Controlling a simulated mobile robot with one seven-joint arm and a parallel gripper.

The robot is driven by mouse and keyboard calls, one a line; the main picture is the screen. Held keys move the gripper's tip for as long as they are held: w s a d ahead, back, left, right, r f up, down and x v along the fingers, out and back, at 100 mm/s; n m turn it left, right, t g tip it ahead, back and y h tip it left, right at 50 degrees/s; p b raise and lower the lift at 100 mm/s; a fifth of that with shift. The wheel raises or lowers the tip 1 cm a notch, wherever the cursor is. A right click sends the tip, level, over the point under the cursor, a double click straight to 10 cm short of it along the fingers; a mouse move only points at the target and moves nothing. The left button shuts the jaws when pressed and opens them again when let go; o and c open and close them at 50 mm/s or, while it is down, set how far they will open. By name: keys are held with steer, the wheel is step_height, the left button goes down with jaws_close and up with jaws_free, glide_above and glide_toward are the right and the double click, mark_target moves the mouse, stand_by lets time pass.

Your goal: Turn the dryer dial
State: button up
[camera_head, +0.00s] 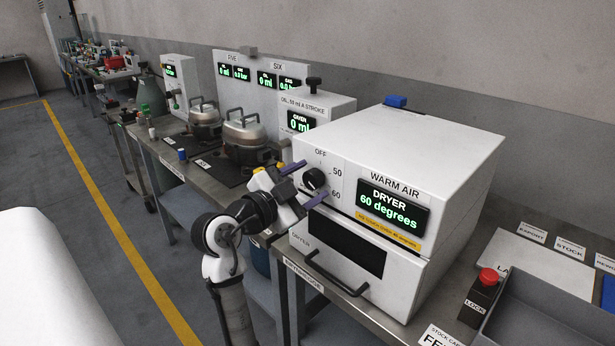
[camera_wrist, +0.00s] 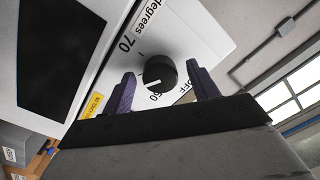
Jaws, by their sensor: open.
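The dryer (camera_head: 455,150) is a white box whose green display (camera_head: 391,208) reads 60 degrees. Its round black dial (camera_head: 315,179) is on the front panel, with OFF, 50 and 60 marked around it. In the wrist view the dial (camera_wrist: 160,72) shows a white pointer line on its lower left, near a partly hidden number; a 70 mark is to the left. My gripper (camera_head: 306,184) is open, with its purple fingers on either side of the dial. Whether they touch it is not clear.
Below the panel are a dark window (camera_head: 343,241) and a handle (camera_head: 337,275). Lidded metal pots (camera_head: 244,135) stand left on the bench. A lock box with a red button (camera_head: 488,277) and a grey tray (camera_head: 548,318) are at the right. The floor aisle is clear.

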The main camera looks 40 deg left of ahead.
steer(key=shift+w, duration=0.25)
steer(key=c, duration=1)
